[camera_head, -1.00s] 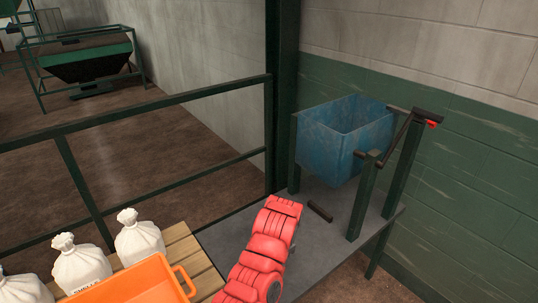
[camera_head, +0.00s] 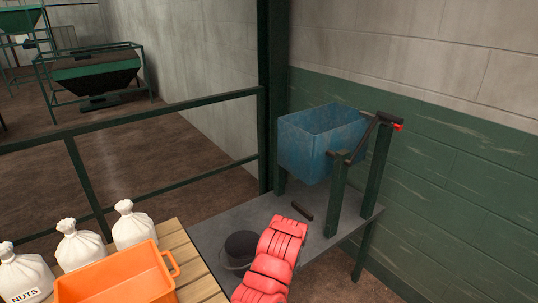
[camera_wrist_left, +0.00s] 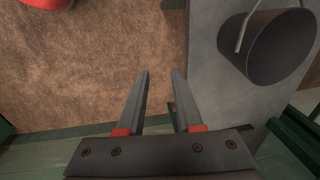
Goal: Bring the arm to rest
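A red arm link of mine (camera_head: 270,262) rises from the bottom middle of the head view, beside the grey table; its gripper does not show there. In the left wrist view my left gripper (camera_wrist_left: 161,80) is open. Its two fingers stand a short gap apart with nothing between them, above brown floor. A dark bucket (camera_wrist_left: 268,48) with a metal handle stands to the right of the fingers, apart from them. The bucket also shows in the head view (camera_head: 241,246), partly behind my arm. My right gripper is not in view.
An orange crate (camera_head: 118,280) and several white sacks (camera_head: 80,246) sit on a wooden pallet (camera_head: 178,244) at left. On the grey table (camera_head: 219,221) stand a blue bin (camera_head: 305,150), green posts (camera_head: 338,195) and a black bar (camera_head: 302,211). A green railing (camera_head: 170,105) runs behind.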

